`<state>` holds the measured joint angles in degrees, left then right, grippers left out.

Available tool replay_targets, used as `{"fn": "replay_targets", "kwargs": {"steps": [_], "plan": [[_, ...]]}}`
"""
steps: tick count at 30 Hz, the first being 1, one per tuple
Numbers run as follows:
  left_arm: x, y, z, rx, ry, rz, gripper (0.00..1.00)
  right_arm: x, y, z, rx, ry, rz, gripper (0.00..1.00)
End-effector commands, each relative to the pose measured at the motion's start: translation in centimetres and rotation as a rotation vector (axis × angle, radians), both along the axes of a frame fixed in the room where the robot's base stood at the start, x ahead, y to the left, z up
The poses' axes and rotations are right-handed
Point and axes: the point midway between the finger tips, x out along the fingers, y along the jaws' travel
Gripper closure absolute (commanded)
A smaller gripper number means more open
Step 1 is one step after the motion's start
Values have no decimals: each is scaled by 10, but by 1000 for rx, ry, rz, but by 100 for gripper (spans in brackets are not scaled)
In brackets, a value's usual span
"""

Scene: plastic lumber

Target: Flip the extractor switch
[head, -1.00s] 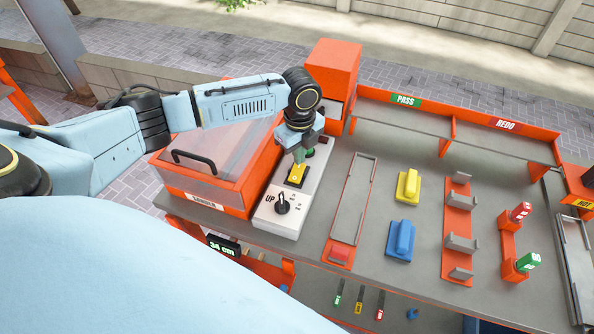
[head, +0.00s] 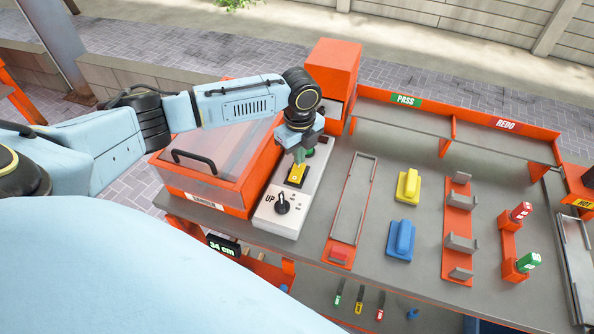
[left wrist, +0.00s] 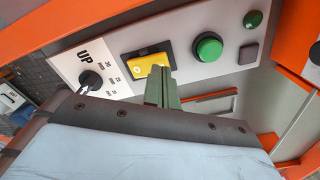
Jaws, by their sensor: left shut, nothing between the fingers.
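The grey control panel (head: 275,221) sits beside the orange box with the clear lid. A yellow rocker switch (head: 297,174) in a black frame is set in it, and it also shows in the left wrist view (left wrist: 144,67). My left gripper (head: 299,155) is shut and empty. In the left wrist view its green fingertips (left wrist: 160,72) are at the switch's right end, overlapping it; whether they touch cannot be told. A green round button (left wrist: 209,47) is right of the switch. A black knob (left wrist: 91,80) marked UP is left of it. My right gripper is not in view.
The clear-lidded orange box (head: 225,150) with a black handle stands left of the panel, and a tall orange housing (head: 334,70) behind it. Yellow (head: 408,186) and blue (head: 400,240) blocks and orange racks lie to the right on the grey bench.

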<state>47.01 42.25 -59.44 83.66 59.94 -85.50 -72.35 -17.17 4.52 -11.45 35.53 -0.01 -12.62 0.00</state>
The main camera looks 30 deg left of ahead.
Motion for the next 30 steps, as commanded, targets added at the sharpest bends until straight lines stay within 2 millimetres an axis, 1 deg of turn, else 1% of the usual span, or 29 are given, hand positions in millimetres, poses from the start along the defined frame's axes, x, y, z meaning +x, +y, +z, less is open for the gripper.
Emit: {"fn": "replay_targets", "kwargs": {"steps": [30], "plan": [[0,0,-16,-1,1,0,100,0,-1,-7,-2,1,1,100]]}}
